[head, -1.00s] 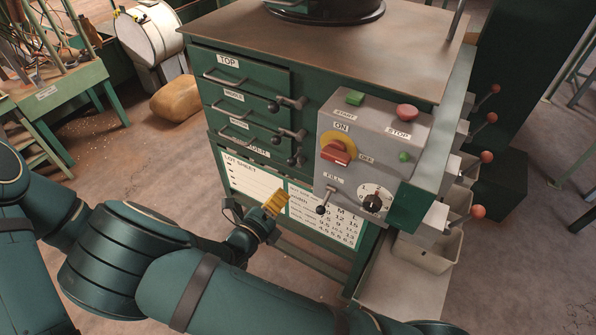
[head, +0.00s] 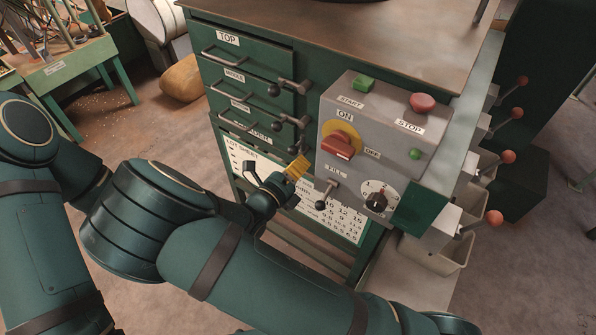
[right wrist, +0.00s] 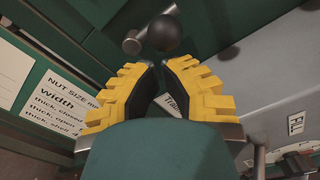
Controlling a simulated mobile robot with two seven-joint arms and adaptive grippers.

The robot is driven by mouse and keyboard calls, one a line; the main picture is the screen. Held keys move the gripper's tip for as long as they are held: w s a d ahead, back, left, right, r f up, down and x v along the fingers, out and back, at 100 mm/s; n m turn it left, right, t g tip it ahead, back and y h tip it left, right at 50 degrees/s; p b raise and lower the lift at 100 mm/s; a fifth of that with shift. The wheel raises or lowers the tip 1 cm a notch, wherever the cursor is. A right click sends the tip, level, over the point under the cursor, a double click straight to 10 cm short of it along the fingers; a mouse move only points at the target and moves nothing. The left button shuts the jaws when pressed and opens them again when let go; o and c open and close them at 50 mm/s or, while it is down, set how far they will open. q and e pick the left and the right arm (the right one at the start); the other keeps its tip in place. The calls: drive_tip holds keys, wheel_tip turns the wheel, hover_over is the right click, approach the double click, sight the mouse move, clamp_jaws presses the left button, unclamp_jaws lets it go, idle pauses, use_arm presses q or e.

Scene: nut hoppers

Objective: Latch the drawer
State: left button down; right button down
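The green cabinet (head: 330,70) has stacked drawers. The upper labels read TOP (head: 228,38) and MIDDLE (head: 235,76); lower labels are hard to read. Metal latch levers with dark ball knobs sit at the drawers' right ends. The upper (head: 274,90) and middle (head: 275,124) knobs point left; the lowest knob (head: 292,150) hangs lower. My right gripper (head: 299,164), with yellow fingers, is just below that lowest knob. In the right wrist view, its fingertips (right wrist: 158,64) nearly meet and hold nothing; a dark knob (right wrist: 163,33) is just beyond them. My left gripper is out of view.
Right of the latches, a grey control box (head: 370,130) juts out, with a red switch (head: 338,146) and a FILL lever (head: 321,204) close to my right gripper. A lot sheet (head: 240,165) is on the cabinet's lower front. Hopper levers with red knobs (head: 508,156) are at the right.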

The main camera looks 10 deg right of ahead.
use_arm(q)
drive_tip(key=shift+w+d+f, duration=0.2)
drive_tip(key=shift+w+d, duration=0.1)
use_arm(e)
drive_tip(key=shift+w+d, duration=0.4)
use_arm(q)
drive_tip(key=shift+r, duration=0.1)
